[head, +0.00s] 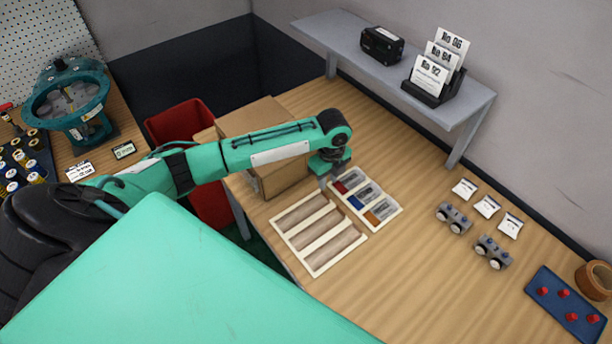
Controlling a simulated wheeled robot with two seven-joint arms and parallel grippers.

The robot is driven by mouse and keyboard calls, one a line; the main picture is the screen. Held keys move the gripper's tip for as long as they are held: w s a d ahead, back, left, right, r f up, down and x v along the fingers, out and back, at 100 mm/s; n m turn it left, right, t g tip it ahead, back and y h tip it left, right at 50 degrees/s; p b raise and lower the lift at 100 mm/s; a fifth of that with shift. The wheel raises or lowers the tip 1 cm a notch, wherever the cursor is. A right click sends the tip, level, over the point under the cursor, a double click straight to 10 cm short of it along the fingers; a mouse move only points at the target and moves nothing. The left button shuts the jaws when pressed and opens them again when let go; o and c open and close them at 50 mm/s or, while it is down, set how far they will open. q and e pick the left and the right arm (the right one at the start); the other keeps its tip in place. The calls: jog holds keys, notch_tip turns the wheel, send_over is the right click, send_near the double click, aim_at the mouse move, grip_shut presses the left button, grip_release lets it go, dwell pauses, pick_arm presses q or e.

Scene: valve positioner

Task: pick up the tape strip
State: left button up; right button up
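My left arm reaches across from the left, and its gripper (323,179) points down at the top left end of a small white-rimmed tray (371,228). The tray holds small red, blue and orange pieces and several grey ones in compartments. The gripper is small and partly hidden by the wrist, so I cannot tell whether its fingers are open or hold anything. I cannot pick out a tape strip for certain. A brown tape roll (583,281) lies at the right end of the wooden bench (420,285). My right gripper is not in view.
A tray with long brown slots (318,233) lies beside the small tray. A cardboard box (250,122) stands behind my forearm. A grey shelf (462,113) holds a black device (382,44) and a card holder (436,90). Fittings (492,252) and a blue tray (565,305) are right.

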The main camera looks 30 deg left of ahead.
aim_at(325, 198)
pick_arm(q)
jog(key=shift+f, duration=0.65)
jog(key=shift+a+f+p, duration=0.1)
jog(key=shift+f+p, duration=0.25)
jog(key=shift+p, duration=0.05)
jog(key=f, duration=0.1)
jog(key=f+p, duration=0.1)
jog(key=f, duration=0.1)
jog(key=shift+a+f, duration=0.2)
jog(key=shift+f, duration=0.6)
grip_shut()
